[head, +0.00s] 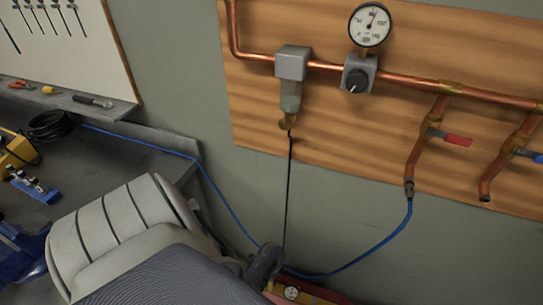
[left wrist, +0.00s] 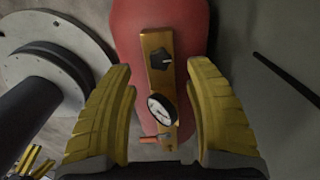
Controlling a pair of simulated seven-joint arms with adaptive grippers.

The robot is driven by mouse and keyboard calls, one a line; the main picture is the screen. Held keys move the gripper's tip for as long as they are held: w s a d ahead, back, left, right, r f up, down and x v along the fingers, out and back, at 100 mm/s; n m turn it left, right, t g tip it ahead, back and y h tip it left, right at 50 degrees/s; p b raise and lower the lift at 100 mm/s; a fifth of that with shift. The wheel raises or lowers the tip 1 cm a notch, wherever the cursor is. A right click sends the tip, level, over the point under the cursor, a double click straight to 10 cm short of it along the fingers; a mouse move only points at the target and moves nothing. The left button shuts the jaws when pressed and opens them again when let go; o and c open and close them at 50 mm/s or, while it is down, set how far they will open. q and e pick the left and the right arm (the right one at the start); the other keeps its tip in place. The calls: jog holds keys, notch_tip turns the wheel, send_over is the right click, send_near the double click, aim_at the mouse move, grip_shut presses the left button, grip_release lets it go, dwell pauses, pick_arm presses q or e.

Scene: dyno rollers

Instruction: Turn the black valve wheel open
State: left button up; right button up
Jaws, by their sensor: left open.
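A black knob (left wrist: 161,60), possibly the valve wheel, sits on a brass-coloured block (left wrist: 155,42) on a red tank (left wrist: 190,20) in the left wrist view. My left gripper (left wrist: 159,70) has its two yellow fingers spread on either side of the block, with nothing between them held; I cannot tell the distance to the knob. In the head view, my left arm hides most of the tank (head: 325,293) and the knob. Another black knob (head: 357,80) is on a grey regulator on the wall pipe.
A round gauge (left wrist: 162,108) and an orange lever (left wrist: 151,139) sit below the knob on the block. A blue hose (head: 350,266) runs low along the wall. Copper pipes (head: 410,84) cross the wooden panel. A grey workbench (head: 110,150) stands at left.

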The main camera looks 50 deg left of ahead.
pick_arm(q)
jog(key=shift+f, duration=2.45)
jog(key=shift+f, duration=0.1)
jog(key=shift+c, duration=0.3)
grip_shut()
